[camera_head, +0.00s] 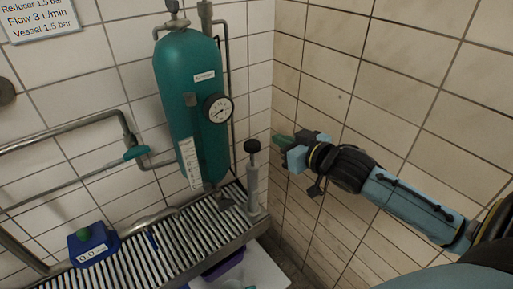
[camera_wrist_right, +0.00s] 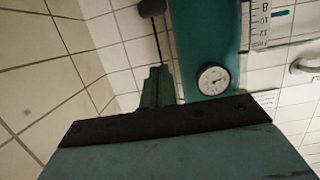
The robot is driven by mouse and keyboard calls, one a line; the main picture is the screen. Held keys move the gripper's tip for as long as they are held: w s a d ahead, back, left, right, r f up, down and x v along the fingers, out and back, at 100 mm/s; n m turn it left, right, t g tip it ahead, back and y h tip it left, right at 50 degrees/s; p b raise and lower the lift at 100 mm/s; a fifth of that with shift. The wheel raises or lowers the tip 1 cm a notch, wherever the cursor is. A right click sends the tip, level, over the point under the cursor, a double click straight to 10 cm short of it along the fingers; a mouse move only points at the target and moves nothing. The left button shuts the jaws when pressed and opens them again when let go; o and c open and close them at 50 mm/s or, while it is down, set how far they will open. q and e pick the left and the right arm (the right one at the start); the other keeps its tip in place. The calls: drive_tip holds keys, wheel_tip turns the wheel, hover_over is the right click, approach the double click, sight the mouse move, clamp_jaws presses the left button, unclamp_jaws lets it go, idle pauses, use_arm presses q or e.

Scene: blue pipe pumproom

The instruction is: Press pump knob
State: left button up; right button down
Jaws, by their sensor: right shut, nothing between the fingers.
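The pump knob (camera_head: 252,146) is a black round cap on top of an upright grey hand pump (camera_head: 253,186), at the right end of the slatted shelf. My right gripper (camera_head: 278,139) is shut and empty, to the right of the knob in the picture and at about its height, with a gap between them. Its green fingers (camera_wrist_right: 158,84) are together in the wrist view. There a dark piece at the top edge (camera_wrist_right: 152,8), partly cut off, looks like the knob. My left gripper is not in view.
A green pressure vessel (camera_head: 184,85) with a round gauge (camera_head: 217,108) stands left of the pump. A blue box (camera_head: 92,245) with a green button sits on the slatted shelf (camera_head: 185,238). Pipes run along the left wall. The tiled right wall (camera_head: 350,95) is close behind my right gripper.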

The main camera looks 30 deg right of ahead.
drive_tip(key=shift+r, duration=0.1)
hover_over(258, 147)
wheel_tip(258, 147, down, 2)
drive_tip(key=shift+f+p, duration=0.2)
drive_tip(key=shift+p, duration=0.2)
wheel_tip(258, 147, down, 4)
drive_tip(key=shift+s+a+f, duration=0.1)
idle(0.4)
